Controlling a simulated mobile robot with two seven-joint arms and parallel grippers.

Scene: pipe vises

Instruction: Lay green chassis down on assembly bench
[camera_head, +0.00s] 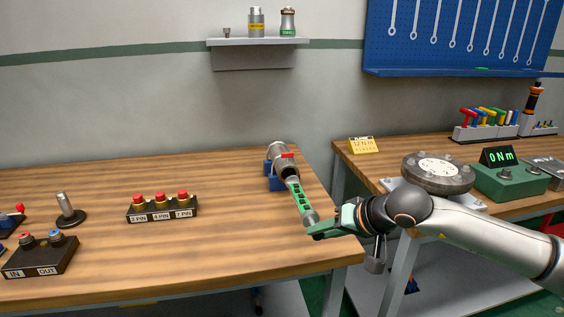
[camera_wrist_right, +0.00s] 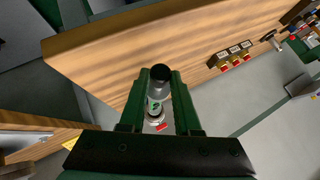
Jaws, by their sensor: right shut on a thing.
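The green chassis (camera_head: 299,194) is a slim green piece with dark slots. Its far end meets a silver cylinder (camera_head: 279,155) with a red mark, at a blue vise (camera_head: 274,178) on the assembly bench (camera_head: 225,245); I cannot tell whether it is still inside. Its near end is grey. My right gripper (camera_head: 318,230) is shut on that near end, close to the bench's right front corner. In the right wrist view, the grey, dark-capped end (camera_wrist_right: 158,92) sits between the fingers of my right gripper (camera_wrist_right: 159,88). My left gripper is not in view.
A button block (camera_head: 162,208), a grey post (camera_head: 67,211) and an IN/OUT box (camera_head: 41,256) stand on the bench to the left. Bare wood lies between them and the vise. A second bench with a round dial (camera_head: 437,170) is at right, across a gap.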

